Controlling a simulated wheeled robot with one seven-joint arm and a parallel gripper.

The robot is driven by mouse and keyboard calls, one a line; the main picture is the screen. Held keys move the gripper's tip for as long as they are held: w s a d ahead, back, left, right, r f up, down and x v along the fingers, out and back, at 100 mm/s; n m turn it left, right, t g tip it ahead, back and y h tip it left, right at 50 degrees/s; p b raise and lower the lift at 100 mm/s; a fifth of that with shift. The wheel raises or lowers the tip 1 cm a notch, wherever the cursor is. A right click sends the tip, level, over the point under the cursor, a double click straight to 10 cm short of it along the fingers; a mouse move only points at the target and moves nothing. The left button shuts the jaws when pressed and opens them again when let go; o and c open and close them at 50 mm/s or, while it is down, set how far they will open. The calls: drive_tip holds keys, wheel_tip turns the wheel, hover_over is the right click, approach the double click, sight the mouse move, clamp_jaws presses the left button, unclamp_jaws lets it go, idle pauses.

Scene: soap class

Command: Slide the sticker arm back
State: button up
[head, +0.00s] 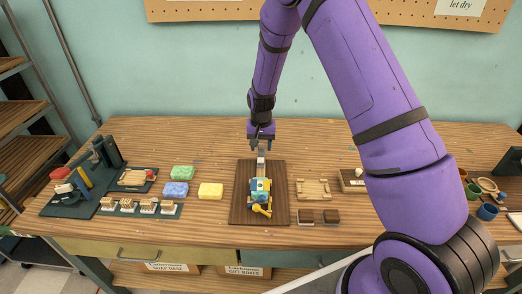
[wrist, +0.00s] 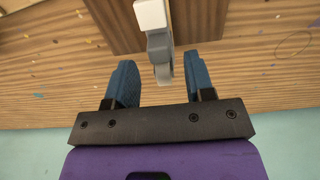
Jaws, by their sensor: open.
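The sticker arm (head: 261,163) is a narrow grey bar at the back of a small teal and yellow device (head: 261,186), which stands on a dark wooden board (head: 240,205). In the wrist view the sticker arm (wrist: 160,50) shows as a grey rounded piece with a white block on it, reaching out past the board's edge. My gripper (head: 262,139) is above the arm's back end. In the wrist view its two blue fingers (wrist: 160,64) are open, one on each side of the grey piece, with gaps showing. Height between them is hard to tell.
Green, blue and yellow soap bars (head: 210,191) lie left of the board. A wooden tray (head: 313,188) and two dark blocks (head: 305,216) lie to its right. A stand with soaps (head: 82,190) is far left, and cups (head: 487,212) are far right. Table behind the board is clear.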

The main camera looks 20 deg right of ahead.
wheel_tip(320, 180, up, 8)
idle(0.4)
drive_tip(key=shift+r, duration=0.1)
drive_tip(key=s+d+r+n+t, duration=0.1)
drive_tip(key=s+r, duration=0.6)
drive_tip(key=r, duration=0.4)
drive_tip(key=s+d+r+n+t, duration=0.1)
drive_tip(key=s+r+t, duration=0.1)
drive_tip(key=s+r, duration=0.75)
drive_tip(key=s+r+n, duration=0.1)
drive_tip(key=s+r, duration=0.2)
drive_tip(key=s, duration=0.4)
drive_tip(key=s+d+r+t, duration=0.1)
drive_tip(key=s+r, duration=0.1)
drive_tip(key=s, duration=0.5)
drive_tip(key=s+r+n+t, duration=0.1)
drive_tip(key=s+r, duration=0.2)
drive_tip(key=s, duration=0.4)
drive_tip(key=shift+d+r+n, duration=0.2)
drive_tip(key=shift+r+n, duration=0.1)
